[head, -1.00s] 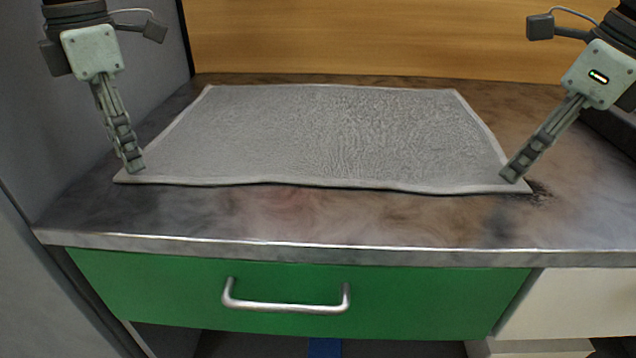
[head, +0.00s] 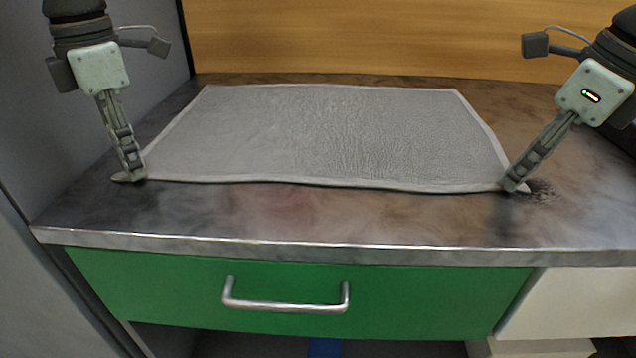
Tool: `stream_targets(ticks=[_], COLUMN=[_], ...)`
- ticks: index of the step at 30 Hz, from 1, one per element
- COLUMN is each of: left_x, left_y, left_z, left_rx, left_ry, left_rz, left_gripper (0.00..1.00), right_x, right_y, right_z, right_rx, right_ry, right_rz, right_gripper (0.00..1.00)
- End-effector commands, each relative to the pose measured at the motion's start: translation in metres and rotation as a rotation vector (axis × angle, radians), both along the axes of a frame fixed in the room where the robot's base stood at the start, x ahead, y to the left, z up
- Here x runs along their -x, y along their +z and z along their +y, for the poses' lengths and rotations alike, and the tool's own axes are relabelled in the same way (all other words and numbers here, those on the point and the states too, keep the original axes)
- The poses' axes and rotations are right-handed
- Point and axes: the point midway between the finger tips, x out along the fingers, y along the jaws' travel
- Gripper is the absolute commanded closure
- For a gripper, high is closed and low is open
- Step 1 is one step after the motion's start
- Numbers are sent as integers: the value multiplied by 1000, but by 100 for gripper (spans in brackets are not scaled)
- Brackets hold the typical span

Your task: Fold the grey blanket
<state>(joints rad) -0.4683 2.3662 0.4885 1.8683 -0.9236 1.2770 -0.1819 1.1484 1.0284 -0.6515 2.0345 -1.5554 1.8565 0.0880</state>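The grey blanket (head: 320,135) lies spread flat on the counter, with a paler border along its edges. My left gripper (head: 132,176) is at the blanket's near left corner, its fingers pressed together over the corner; a bit of the cloth shows to the left of the tips. My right gripper (head: 512,186) is at the near right corner, its fingers together there, with a small bit of cloth showing past the tips. Both grippers appear closed on the cloth at counter level. The exact grip between the fingertips is small in view.
The brown mottled counter (head: 300,215) has a free strip in front of the blanket and room at right. A wooden panel (head: 380,40) stands behind, a grey wall at left. Below is a green drawer (head: 400,300) with a metal handle (head: 285,305).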

Motion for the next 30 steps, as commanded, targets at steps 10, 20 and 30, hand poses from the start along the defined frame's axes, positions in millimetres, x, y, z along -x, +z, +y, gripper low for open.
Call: stream_targets(ticks=[10,20,30], left_x=[1,1,1], left_y=[-4,-4,-3], left_z=[0,1,1], left_rx=[-1,-2,-2], left_ry=[0,0,1], left_rz=[4,5,5], left_gripper=[100,100,100], right_x=[0,0,0], right_y=[-4,-4,-4], right_z=[1,0,0], right_rx=[1,2,3], right_ry=[1,1,1], right_rz=[5,6,7], right_gripper=[100,100,100])
